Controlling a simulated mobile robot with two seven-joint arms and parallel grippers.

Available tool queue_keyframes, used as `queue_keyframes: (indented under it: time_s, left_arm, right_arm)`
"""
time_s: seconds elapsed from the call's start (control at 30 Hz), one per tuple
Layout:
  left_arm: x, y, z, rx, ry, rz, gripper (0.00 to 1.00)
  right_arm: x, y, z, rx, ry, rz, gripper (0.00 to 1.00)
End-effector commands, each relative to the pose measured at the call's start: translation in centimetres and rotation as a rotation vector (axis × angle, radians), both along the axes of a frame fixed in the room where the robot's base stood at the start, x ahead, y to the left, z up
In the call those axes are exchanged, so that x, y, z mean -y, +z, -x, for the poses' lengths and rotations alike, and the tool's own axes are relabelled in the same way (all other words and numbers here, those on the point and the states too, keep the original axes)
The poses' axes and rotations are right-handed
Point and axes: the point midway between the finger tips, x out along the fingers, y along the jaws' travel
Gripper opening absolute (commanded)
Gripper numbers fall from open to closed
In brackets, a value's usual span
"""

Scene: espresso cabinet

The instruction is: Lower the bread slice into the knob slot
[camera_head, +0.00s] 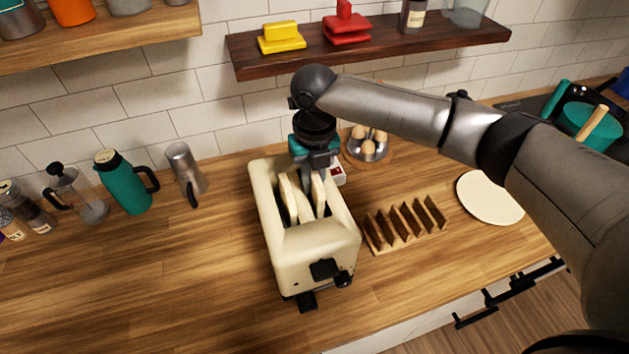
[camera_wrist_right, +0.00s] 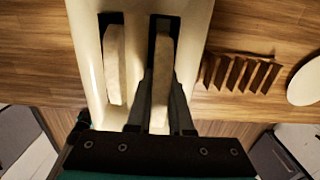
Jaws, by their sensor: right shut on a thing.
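The cream toaster (camera_head: 312,250) stands on the wooden counter, its black knob (camera_head: 343,279) low on the near end, to the right. My right gripper (camera_head: 314,174) is over the right-hand slot, shut on a bread slice (camera_head: 319,193). In the right wrist view the held slice (camera_wrist_right: 161,90) stands between the fingers (camera_wrist_right: 162,105), lined up with the dark right slot (camera_wrist_right: 163,24). Its lower edge is hidden, so I cannot tell its depth. Another bread slice (camera_wrist_right: 115,65) stands in the left slot. My left gripper is not in view.
A wooden toast rack (camera_head: 405,225) stands close to the right of the toaster, with a round pale plate (camera_head: 490,197) beyond. An egg holder (camera_head: 368,149) is behind. A teal jug (camera_head: 124,182) and a metal pitcher (camera_head: 187,172) stand left. The front left counter is clear.

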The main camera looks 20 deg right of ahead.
Motion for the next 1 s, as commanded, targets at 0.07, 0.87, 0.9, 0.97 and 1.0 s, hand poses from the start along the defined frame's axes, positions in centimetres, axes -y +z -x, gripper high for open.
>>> queue_keyframes:
  time_s: [0.07,0.87,0.9,0.97,1.0]
  left_arm:
    - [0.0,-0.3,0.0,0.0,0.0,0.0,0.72]
    - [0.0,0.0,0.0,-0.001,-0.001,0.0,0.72]
    - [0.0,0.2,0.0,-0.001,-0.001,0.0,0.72]
    - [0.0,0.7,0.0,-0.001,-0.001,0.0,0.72]
    - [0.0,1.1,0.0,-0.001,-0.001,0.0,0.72]
  right_arm:
    - [0.1,-1.9,0.8,-0.023,0.001,0.007,0.0]
    - [0.1,-1.7,0.7,-0.021,0.001,0.009,0.42]
    - [0.1,-1.5,0.7,-0.021,0.001,0.009,0.42]
    - [0.0,-1.0,0.7,-0.021,0.001,0.008,0.42]
    - [0.1,-0.7,0.7,-0.021,0.001,0.008,0.42]
